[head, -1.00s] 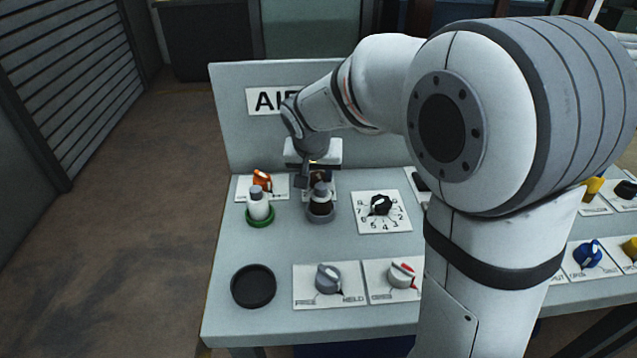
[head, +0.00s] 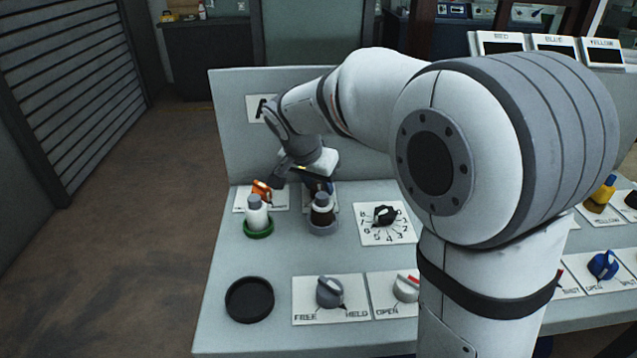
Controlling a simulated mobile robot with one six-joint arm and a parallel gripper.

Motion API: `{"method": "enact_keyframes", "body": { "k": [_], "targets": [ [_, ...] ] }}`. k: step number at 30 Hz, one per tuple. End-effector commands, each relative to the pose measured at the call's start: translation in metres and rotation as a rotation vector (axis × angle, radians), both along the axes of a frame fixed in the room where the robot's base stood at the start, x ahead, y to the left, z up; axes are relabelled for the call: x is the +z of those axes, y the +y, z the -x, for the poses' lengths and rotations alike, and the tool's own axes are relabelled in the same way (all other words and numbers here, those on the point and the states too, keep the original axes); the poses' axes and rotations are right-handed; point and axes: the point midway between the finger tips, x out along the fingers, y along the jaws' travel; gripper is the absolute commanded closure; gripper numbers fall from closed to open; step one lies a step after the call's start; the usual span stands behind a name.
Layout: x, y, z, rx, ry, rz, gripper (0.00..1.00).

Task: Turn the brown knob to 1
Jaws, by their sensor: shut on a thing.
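My gripper (head: 302,180) reaches down at the back of the grey panel table, just behind a dark brown bottle. One dark finger shows left of the bottle and one above it, and the hand is turned at an angle. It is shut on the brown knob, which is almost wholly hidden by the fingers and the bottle. Only the right edge of the knob's white plate (head: 334,203) shows, so the knob's pointer and the numbers cannot be read.
The brown bottle (head: 321,214) stands in a grey ring close in front of my gripper. A white bottle (head: 257,216) in a green ring and an orange knob (head: 262,190) are to the left. A black numbered dial (head: 385,215) is to the right. A black round dish (head: 249,300) lies in front.

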Motion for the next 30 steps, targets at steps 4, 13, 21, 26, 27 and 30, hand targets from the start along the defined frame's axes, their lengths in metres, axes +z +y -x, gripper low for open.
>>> {"method": "enact_keyframes", "body": {
  "k": [4, 13, 21, 26, 27, 30],
  "targets": [
    [0.0, 0.0, 0.0, 0.001, 0.001, 0.0, 0.88],
    [0.0, 0.0, 0.0, 0.001, 0.001, 0.0, 0.43],
    [0.003, 0.001, 0.001, 0.001, 0.0, 0.0, 0.43],
    [0.024, 0.006, 0.007, 0.003, -0.003, -0.001, 0.43],
    [0.03, 0.008, 0.009, 0.004, -0.003, -0.001, 0.43],
    [0.047, 0.012, 0.014, 0.004, -0.004, -0.002, 0.43]
  ]
}}
